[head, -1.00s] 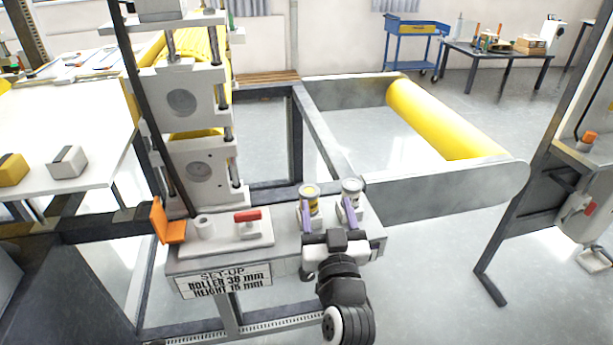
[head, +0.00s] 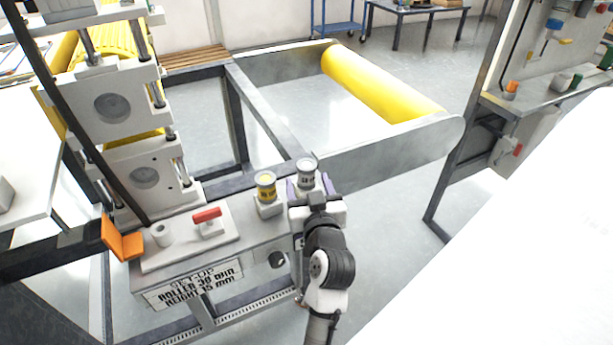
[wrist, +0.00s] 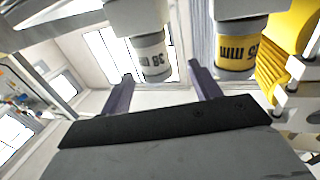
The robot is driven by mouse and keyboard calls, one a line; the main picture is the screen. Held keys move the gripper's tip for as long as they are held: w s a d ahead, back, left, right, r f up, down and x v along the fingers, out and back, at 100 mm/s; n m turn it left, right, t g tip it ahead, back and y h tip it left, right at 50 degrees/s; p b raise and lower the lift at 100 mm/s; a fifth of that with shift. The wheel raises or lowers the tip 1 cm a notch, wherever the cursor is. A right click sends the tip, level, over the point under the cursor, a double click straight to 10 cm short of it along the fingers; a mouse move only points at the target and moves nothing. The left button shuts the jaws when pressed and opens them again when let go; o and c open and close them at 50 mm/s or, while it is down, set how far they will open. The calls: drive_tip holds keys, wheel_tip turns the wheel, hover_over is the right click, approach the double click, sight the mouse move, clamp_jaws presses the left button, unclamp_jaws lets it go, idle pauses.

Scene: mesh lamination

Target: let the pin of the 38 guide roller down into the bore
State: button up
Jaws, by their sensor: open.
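The 38 guide roller (head: 306,174) is a grey-white cylinder standing upright on a white block at the right end of the bench. In the wrist view, which shows it upside down, the 38 roller (wrist: 150,55) appears between my purple fingertips. My gripper (head: 309,187) is open, with one finger toward each side of the roller; I see no contact. The roller's pin is hidden. A short white hollow cylinder (head: 161,235) stands on the white plate at the bench's left; I cannot tell whether its opening is the bore.
A yellow-labelled roller (head: 265,187) stands close left of the 38 roller; it also shows in the wrist view (wrist: 242,47). The sign (head: 195,284) reads roller 38 mm, height 15 mm.

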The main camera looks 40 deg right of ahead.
sight(308, 177)
drive_tip(key=p+x, duration=0.1)
drive_tip(key=x, duration=0.1)
drive_tip(key=p+x, duration=0.1)
drive_tip(key=x, duration=0.1)
drive_tip(key=shift+d+f, duration=0.1)
drive_tip(key=shift+d, duration=0.3)
drive_tip(key=shift+w+d+f, duration=0.1)
drive_tip(key=shift+w+d, duration=0.1)
drive_tip(key=shift+w, duration=0.2)
drive_tip(key=c, duration=1.1)
